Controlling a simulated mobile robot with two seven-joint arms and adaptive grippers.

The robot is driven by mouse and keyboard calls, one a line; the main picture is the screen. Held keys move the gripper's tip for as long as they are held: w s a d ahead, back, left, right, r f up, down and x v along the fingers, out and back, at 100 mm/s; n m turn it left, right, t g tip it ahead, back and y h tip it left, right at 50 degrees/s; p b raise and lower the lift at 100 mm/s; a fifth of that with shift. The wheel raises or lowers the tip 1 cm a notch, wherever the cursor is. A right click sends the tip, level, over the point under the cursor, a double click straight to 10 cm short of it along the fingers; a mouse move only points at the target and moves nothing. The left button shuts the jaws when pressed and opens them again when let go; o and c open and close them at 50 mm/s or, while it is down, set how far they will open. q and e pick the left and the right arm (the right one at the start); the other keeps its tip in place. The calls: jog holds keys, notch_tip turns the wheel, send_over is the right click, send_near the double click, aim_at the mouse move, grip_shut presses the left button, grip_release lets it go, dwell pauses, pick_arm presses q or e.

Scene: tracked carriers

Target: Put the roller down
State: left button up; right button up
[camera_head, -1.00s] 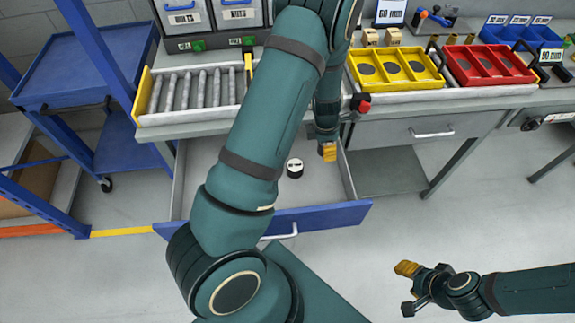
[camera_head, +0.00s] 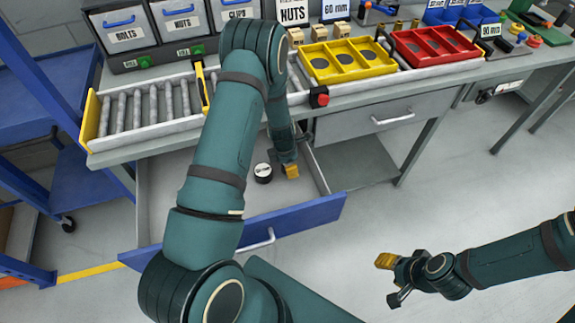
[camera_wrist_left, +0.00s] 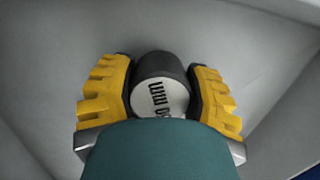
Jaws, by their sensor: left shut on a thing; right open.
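The roller (camera_wrist_left: 160,90) is a short black cylinder with a white end marked "mm". In the left wrist view it sits between the yellow and black fingers of my left gripper (camera_wrist_left: 163,92), which is shut on it. In the head view my left gripper (camera_head: 290,171) is low inside the open drawer (camera_head: 310,218). A black round piece with a white top (camera_head: 263,173) shows just left of its visible finger; I cannot tell whether it is the held roller. My right gripper (camera_head: 391,279) is open and empty over the floor.
The drawer has a blue front and grey walls close around my left gripper. Above it are a roller conveyor (camera_head: 92,125), a yellow tray (camera_head: 352,76) and a red tray (camera_head: 438,60). A blue cart (camera_head: 30,85) stands at the left.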

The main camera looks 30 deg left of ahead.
pick_arm(q)
jog(key=shift+w+a+f, duration=0.45)
jog(key=shift+a+f, duration=0.05)
jog(key=shift+a, duration=0.1)
jog(key=shift+f, duration=0.1)
jog(key=shift+f+b, duration=0.15)
jog(key=shift+b, duration=0.2)
jog(key=o, duration=1.3)
jog(key=r, duration=0.2)
jog(key=r+p, duration=0.1)
jog(key=r, duration=0.2)
jog(key=r+p, duration=0.1)
jog(key=r, duration=0.1)
jog(key=shift+s+a+r, duration=0.25)
jog(key=shift+s+r, duration=0.15)
